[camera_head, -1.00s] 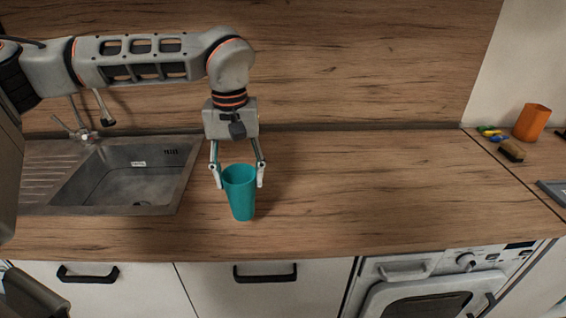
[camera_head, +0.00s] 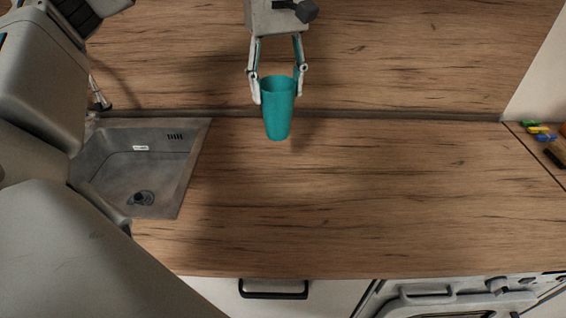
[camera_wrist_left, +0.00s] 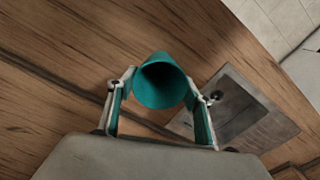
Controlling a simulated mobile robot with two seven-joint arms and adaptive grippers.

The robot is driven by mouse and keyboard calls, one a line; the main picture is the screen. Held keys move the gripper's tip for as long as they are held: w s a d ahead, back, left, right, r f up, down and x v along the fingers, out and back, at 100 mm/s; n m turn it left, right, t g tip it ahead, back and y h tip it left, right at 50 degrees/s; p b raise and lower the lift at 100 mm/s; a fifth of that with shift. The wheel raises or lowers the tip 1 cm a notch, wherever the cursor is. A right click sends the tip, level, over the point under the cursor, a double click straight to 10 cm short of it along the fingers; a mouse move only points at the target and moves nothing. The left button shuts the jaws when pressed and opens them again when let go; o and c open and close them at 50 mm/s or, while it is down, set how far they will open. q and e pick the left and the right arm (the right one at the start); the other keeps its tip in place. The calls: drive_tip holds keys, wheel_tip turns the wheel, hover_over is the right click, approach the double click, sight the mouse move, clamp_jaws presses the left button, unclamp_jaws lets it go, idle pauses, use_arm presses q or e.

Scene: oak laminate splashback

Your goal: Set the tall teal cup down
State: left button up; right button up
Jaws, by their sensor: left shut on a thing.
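The tall teal cup (camera_head: 279,112) is upright, mouth up, in front of the wooden splashback in the head view. My left gripper (camera_head: 278,88) reaches down from above and is shut on the cup, one finger on each side near the rim. The cup appears raised above the worktop, with a soft shadow to its right. In the left wrist view the cup (camera_wrist_left: 162,84) shows its open mouth between the fingers of the gripper (camera_wrist_left: 158,90); its inside looks dark and empty. My right gripper is not in view.
The steel sink (camera_head: 185,185) lies left of the cup, with part of my arm in front of it. The wooden worktop (camera_head: 360,200) is clear in the middle and right. Small coloured items (camera_head: 541,131) lie at the far right. Drawers and an oven run below the front edge.

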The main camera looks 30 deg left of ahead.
use_arm(q)
wheel_tip(320, 180, down, 19)
idle(0.5)
drive_tip(key=shift+s+f, duration=0.1)
drive_tip(key=o, duration=1)
